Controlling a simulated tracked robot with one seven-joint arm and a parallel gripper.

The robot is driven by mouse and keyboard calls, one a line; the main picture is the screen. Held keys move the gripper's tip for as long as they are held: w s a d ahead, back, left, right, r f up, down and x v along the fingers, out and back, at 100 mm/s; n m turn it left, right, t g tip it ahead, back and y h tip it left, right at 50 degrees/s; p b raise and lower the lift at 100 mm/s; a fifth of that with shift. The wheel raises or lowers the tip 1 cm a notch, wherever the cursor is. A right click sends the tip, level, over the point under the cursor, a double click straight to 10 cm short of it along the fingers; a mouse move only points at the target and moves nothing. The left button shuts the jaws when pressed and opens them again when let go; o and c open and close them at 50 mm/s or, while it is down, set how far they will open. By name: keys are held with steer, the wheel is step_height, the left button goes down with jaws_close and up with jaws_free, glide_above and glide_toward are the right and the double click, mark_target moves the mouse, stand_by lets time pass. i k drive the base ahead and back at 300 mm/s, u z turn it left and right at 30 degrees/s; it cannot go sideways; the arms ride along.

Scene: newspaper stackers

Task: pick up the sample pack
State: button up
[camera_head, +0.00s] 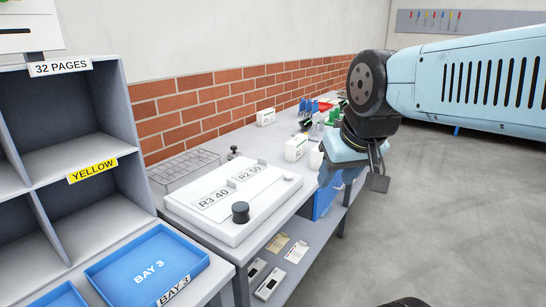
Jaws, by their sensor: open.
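My gripper (352,178) hangs at the end of my pale blue arm, over the front edge of the workbench. One dark finger shows clearly on its right side; the other is hard to make out. The jaws are open, and I see nothing held between them. I cannot tell for sure which thing is the sample pack. A small white box (296,148) with green print stands on the bench just left of my gripper, apart from it. Another pale item (316,158) is partly hidden behind the gripper.
A wire tray (184,168), a grey shelf unit (60,120) and a blue Bay 3 tray (202,262) are at left.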

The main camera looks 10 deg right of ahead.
mark_target(296, 148)
steer(key=z, duration=1.15)
steer(key=i, duration=0.1)
steer(key=u, duration=3.1)
steer(key=k, duration=1.6)
steer(key=z, duration=1.6)
steer(key=i, duration=1)
steer(key=u, duration=0.05)
